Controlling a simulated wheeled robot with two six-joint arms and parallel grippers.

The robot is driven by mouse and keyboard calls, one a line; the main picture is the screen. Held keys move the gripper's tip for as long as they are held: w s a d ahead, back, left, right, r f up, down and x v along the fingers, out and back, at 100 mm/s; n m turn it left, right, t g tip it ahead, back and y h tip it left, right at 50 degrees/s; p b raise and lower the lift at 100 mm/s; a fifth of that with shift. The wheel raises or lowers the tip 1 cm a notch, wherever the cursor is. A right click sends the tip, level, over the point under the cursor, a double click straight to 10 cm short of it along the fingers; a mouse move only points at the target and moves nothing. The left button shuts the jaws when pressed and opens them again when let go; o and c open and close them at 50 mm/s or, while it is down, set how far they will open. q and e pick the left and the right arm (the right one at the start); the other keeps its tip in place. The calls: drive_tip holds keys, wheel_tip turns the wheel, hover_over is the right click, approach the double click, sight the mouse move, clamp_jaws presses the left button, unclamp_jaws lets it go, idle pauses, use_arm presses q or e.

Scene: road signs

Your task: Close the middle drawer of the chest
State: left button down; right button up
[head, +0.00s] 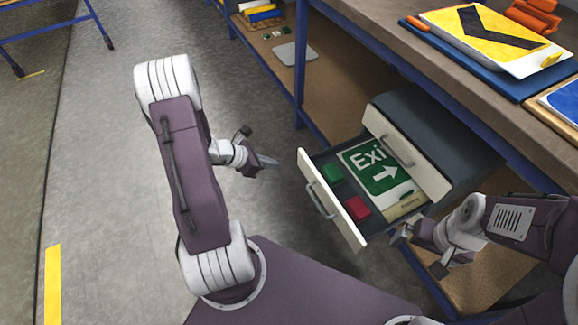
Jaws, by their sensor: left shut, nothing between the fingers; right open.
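The chest (440,125) is a dark grey box with cream drawer fronts, standing on the shelf under the workbench. One drawer (331,200) is pulled well out below a drawer front (405,152) that looks shut. The open drawer has a grey bar handle (319,199) and holds a green "Exi" sign (378,173), a green block (333,173) and a red block (357,208). Any drawer beneath it is hidden. My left gripper (268,162) is shut and empty, left of the open drawer's front and apart from it. My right gripper (400,235) is open beside the drawer's near side; contact is unclear.
The workbench (420,68) overhangs the chest and carries a yellow-and-black chevron sign (486,35) and orange tools (530,14). A blue bench leg (301,65) stands behind the drawer. Grey floor (110,170) is free to the left.

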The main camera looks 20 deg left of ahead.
sight(306, 165)
use_arm(q)
drive_tip(key=b+x, duration=0.1)
drive_tip(key=x, duration=0.3)
drive_tip(key=w+r+b+x, duration=0.1)
drive_tip(key=b+x, duration=0.1)
drive_tip(key=x, duration=0.1)
drive_tip(key=d+b+x, duration=0.1)
drive_tip(key=b+x, duration=0.1)
drive_tip(key=x, duration=0.2)
drive_tip(key=shift+w+d+r, duration=0.1)
drive_tip(key=shift+w+d, duration=0.05)
drive_tip(key=shift+w, duration=0.2)
drive_tip(key=shift+w+d, duration=0.2)
drive_tip(key=shift+w, duration=0.05)
use_arm(e)
wheel_tip(306, 165, down, 6)
drive_tip(key=shift+r, duration=0.15)
